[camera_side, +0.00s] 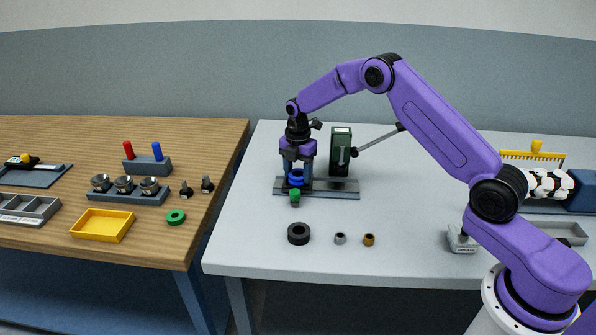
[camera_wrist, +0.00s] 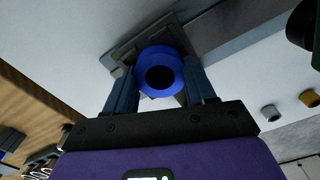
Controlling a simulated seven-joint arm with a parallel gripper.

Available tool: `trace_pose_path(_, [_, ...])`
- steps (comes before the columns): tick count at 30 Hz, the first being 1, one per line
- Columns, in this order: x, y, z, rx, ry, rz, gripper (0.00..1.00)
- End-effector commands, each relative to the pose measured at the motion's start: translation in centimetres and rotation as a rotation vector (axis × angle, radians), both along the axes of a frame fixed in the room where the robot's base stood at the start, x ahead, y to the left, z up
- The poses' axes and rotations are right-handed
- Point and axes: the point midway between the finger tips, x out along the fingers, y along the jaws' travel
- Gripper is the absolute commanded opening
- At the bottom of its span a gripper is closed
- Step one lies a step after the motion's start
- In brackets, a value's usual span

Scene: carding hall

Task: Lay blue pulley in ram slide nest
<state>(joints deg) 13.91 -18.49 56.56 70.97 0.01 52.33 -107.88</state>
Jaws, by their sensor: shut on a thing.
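My gripper (camera_side: 297,172) points down over the left end of a grey slide base (camera_side: 340,188). It is shut on the blue pulley (camera_side: 296,180), a ring with a dark centre hole. In the wrist view the blue pulley (camera_wrist: 141,82) sits between the two fingers of my gripper (camera_wrist: 160,80). Behind it in that view is a grey squarish nest block (camera_wrist: 124,50) on the slide, partly covered by the pulley. I cannot tell whether the pulley touches the nest. A green knob (camera_side: 295,197) stands at the slide's front edge.
A dark green press column (camera_side: 340,150) with a long lever (camera_side: 378,139) stands just right of my gripper. A black ring (camera_side: 298,234), a grey bushing (camera_side: 340,238) and a brass bushing (camera_side: 369,240) lie in front. A wooden table with a yellow tray (camera_side: 102,225) is left.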

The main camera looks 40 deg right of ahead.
Motion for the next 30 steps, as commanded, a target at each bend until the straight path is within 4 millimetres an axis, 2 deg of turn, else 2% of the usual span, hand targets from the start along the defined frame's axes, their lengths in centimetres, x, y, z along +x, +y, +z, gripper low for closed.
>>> trace_pose_path(3, [-0.1, 0.0, -0.9, 0.001, 0.001, 0.000, 0.13])
trace_pose_path(9, [-0.1, 0.0, -1.3, 0.001, 0.004, 0.000, 0.13])
trace_pose_path(10, [-0.2, 0.0, -1.3, 0.000, 0.005, 0.000, 0.61])
trace_pose_path(12, [-0.3, 0.0, -1.4, 0.000, 0.008, 0.000, 0.80])
trace_pose_path(23, [-0.3, 0.0, -1.2, 0.000, 0.007, -0.001, 0.80])
trace_pose_path(26, [-0.2, 0.0, -0.5, 0.002, 0.006, -0.001, 0.80])
trace_pose_path(30, [-0.2, 0.1, 1.7, 0.001, 0.005, 0.000, 0.80])
